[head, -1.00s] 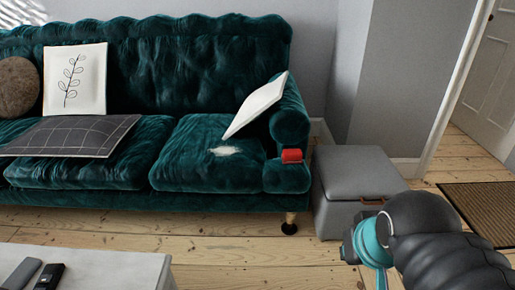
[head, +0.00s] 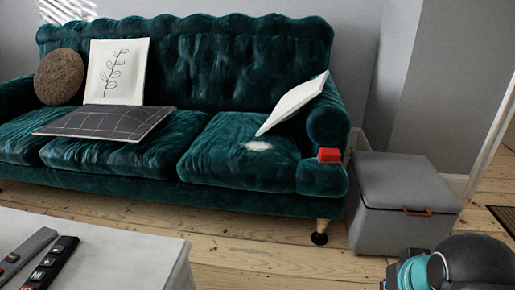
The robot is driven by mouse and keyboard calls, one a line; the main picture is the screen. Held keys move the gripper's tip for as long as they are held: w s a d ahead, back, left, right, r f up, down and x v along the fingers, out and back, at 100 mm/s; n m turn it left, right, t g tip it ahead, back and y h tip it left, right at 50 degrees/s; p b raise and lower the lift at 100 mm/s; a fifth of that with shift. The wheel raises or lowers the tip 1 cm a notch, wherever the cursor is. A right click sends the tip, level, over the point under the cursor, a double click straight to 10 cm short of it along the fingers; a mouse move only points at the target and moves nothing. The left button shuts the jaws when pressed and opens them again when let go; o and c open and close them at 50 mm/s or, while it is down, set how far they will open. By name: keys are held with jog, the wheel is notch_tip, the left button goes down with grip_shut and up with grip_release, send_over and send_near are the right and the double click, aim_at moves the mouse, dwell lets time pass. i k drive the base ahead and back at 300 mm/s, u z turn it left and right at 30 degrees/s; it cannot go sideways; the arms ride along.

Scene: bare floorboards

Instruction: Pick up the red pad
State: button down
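The red pad (head: 329,155) is a small red block. It lies on the front of the right armrest of the dark green sofa (head: 250,185). Part of my arm shows at the bottom right of the head view, black with a teal band. My gripper's fingers are not in the picture. The arm is well apart from the red pad, lower and to its right.
A grey storage box (head: 400,200) with a brown handle stands on the floor right of the sofa. A pale table (head: 125,255) with dark remotes (head: 50,262) fills the bottom left. Bare floorboards (head: 260,255) lie between table and sofa. A white cushion (head: 293,103) leans on the right armrest.

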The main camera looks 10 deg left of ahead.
aim_at(326, 156)
jog(key=u, duration=0.15)
jog(key=i, duration=1)
jog(key=z, duration=0.05)
